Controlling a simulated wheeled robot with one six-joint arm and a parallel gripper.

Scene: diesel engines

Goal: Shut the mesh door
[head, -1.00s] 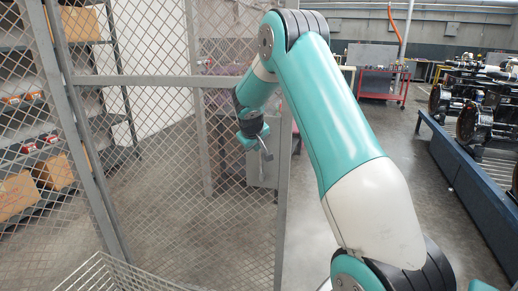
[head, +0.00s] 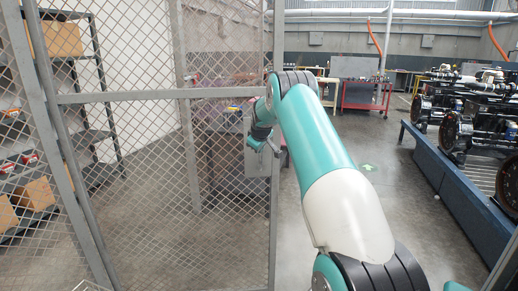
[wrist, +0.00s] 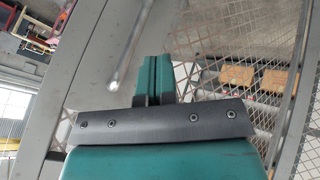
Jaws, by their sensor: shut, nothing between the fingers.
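The mesh door (head: 165,94) is a grey metal frame filled with diamond wire mesh, in the middle left of the head view. A grey lock box (head: 257,160) sits at its right upright. My gripper (head: 272,148) is at the height of the lock box, by the door's right edge; whether it touches is not clear. In the wrist view my gripper's teal fingers (wrist: 155,78) are together with nothing between them. A grey frame bar (wrist: 98,55) and mesh show beyond them.
Shelves with cardboard boxes (head: 34,194) stand behind the mesh at left. A long blue engine stand (head: 440,180) with several engines (head: 455,130) runs along the right. A red cart (head: 364,96) stands at the back. Grey floor between door and stand is clear.

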